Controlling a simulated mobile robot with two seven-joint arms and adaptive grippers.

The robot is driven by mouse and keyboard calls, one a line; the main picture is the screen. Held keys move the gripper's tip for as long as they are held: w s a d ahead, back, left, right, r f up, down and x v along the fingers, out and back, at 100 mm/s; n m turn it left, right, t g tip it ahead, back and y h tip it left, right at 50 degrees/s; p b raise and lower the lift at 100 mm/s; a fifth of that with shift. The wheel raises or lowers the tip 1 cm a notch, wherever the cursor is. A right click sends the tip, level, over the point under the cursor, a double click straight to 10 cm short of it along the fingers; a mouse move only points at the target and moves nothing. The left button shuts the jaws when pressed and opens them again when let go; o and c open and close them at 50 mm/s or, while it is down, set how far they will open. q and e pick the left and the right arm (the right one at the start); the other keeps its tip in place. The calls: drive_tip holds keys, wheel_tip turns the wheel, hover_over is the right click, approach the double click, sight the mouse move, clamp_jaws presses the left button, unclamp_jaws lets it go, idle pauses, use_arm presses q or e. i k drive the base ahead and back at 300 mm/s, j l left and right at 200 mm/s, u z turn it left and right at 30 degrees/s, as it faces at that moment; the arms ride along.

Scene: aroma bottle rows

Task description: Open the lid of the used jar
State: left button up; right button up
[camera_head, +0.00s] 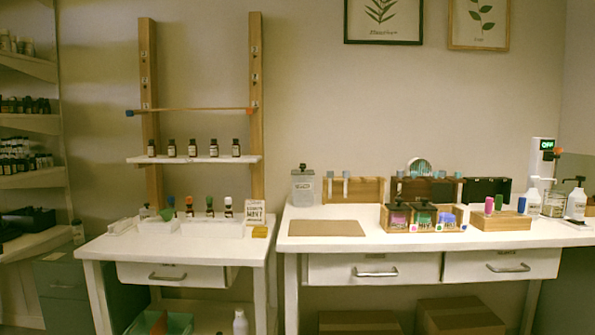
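A grey, see-through jar (302,188) with a small pale label and a dark knob on its lid (303,171) stands at the back left of the right-hand table. It looks like the used jar, but the label is too small to read surely. The lid sits on top of the jar, so the jar looks closed. Neither my left nor my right gripper shows in the head view.
The right table (400,245) holds a brown board (327,228), a wooden tray of coloured jars and white bottles (575,203). The left table (110,245) carries dropper bottles under a wooden rack (150,110) with several bottles on its shelf. Room before the jar is clear.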

sight(302, 172)
drive_tip(key=i+j+z, duration=0.6)
drive_tip(key=j, duration=0.4)
drive_tip(key=i+j+z, duration=0.4)
drive_tip(key=j, duration=0.4)
drive_tip(key=i, duration=0.05)
